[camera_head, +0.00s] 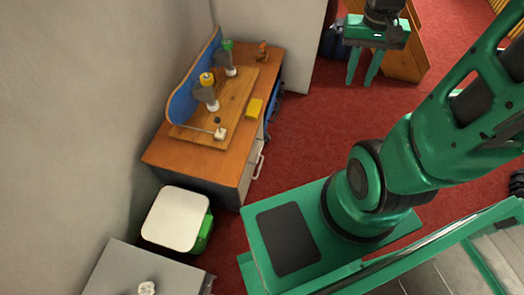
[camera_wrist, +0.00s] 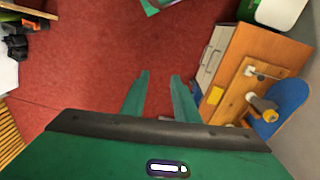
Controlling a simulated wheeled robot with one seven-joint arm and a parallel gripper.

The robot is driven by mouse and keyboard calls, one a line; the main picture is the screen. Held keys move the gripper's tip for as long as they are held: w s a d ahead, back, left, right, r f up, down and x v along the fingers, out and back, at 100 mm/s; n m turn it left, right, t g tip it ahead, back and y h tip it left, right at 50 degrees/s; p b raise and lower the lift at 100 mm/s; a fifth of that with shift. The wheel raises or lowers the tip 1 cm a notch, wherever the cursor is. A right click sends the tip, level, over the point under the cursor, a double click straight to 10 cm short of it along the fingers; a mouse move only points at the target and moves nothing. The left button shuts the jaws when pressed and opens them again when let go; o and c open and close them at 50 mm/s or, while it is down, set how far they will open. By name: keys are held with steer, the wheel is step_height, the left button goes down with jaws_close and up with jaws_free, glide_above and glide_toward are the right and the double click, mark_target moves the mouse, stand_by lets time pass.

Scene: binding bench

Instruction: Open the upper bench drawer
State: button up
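The wooden bench (camera_head: 160,150) stands against the wall at the left in the head view, and at the right in the wrist view (camera_wrist: 277,48). Its drawer front (camera_wrist: 213,52) is pale grey with light handles and appears closed; in the head view a handle (camera_head: 259,166) shows on the bench's right side. I cannot tell the upper drawer's edges clearly. My gripper (camera_head: 362,82) is at the top of the head view, well right of the bench. In the wrist view its two green fingers (camera_wrist: 160,82) are apart, with only red floor between them.
A board with upright tools (camera_head: 228,72) and a yellow block (camera_head: 254,109) lie on the bench. A white-lidded bin (camera_head: 175,219) and a grey table (camera_head: 125,270) stand nearer. A wooden piece of furniture (camera_head: 408,62) is behind my gripper. Red carpet (camera_head: 315,135) lies clear beside the bench.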

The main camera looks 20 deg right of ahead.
steer(key=w+a+f, duration=0.2)
steer(key=w+f, duration=0.6)
steer(key=f, duration=0.2)
steer(key=w+a+f, duration=0.2)
steer(key=w+f, duration=0.7)
steer(key=f, duration=0.1)
steer(key=w+a+f+y, duration=0.1)
steer(key=a+f, duration=0.4)
steer(key=f, duration=0.7)
steer(key=w+a+f, duration=0.1)
steer(key=a+f, duration=0.4)
steer(key=f, duration=0.8)
steer(key=w+a+f+m+t+y, duration=0.1)
steer(key=a+f, duration=0.4)
steer(key=f, duration=0.8)
steer(key=shift+a+y, duration=0.15)
steer(key=shift+y, duration=0.15)
steer(key=shift+r, duration=0.1)
steer(key=shift+c, duration=0.3)
